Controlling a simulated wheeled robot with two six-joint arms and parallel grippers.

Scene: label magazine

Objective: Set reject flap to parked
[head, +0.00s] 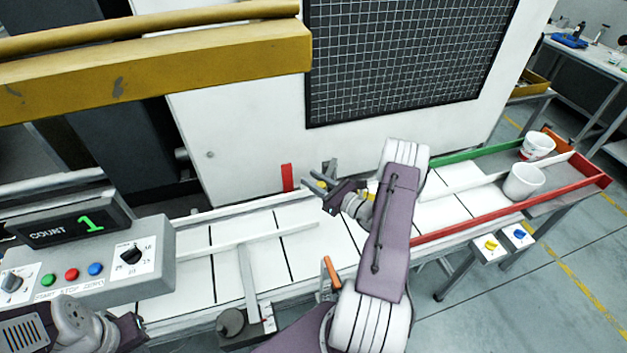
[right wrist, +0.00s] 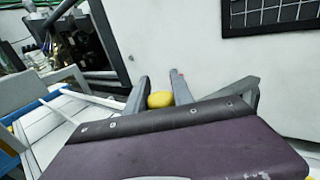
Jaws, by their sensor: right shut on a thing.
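My right gripper (head: 326,186) is over the far side of the white conveyor (head: 300,250), in front of the white machine wall. In the right wrist view its two dark fingers (right wrist: 158,98) are closed on a small yellow knob (right wrist: 160,99). The knob's mount is hidden by the gripper. I cannot tell for sure which part is the reject flap; a white bar (head: 462,188) lies lengthwise between the lanes at the conveyor's right end, partly behind my arm. My left gripper (head: 132,328) is at the bottom left below the control box, its fingers mostly hidden.
A control box (head: 150,262) with a COUNT display reading 1 stands at left. Two white tubs (head: 523,182) (head: 538,146) stand in the right-end lanes, edged by red (head: 470,219) and green rails. A red upright tab (head: 287,177) is at the wall. A yellow beam (head: 160,68) hangs at upper left.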

